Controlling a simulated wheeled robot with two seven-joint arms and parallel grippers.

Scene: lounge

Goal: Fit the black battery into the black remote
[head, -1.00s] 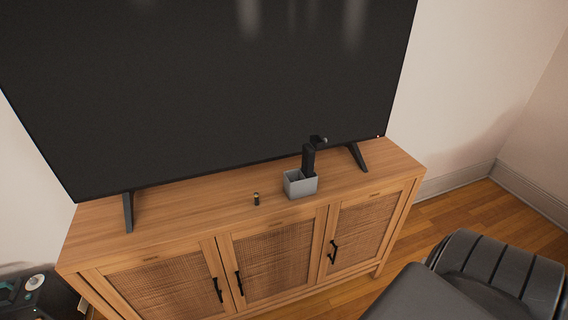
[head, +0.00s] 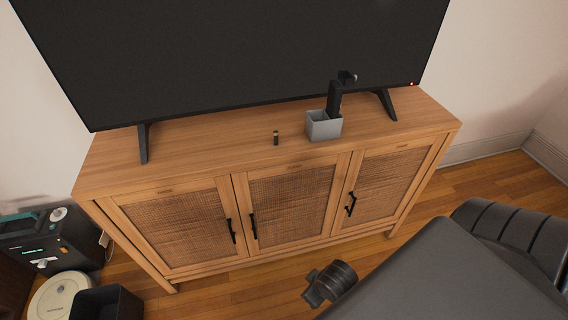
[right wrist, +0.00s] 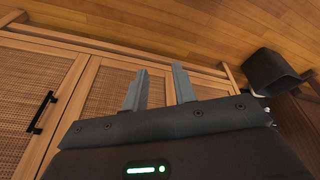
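The black battery (head: 276,138) is a small dark cylinder standing upright on the wooden cabinet top. The black remote (head: 334,101) stands upright in a small grey holder (head: 324,127), to the right of the battery; its lower part is hidden by the holder. A small dark piece sticks out at its top; its detail is too small to tell. My right gripper (right wrist: 160,88) is open and empty in the right wrist view, its two grey fingers apart, by the cabinet and away from the battery and remote. My left gripper is not in view.
A large television (head: 240,50) stands behind on black feet, close to the holder. The wooden cabinet (head: 200,135) has woven doors with black handles. A dark dock (head: 45,240), a round white robot vacuum (head: 58,299) and a dark bin (head: 106,303) sit at lower left.

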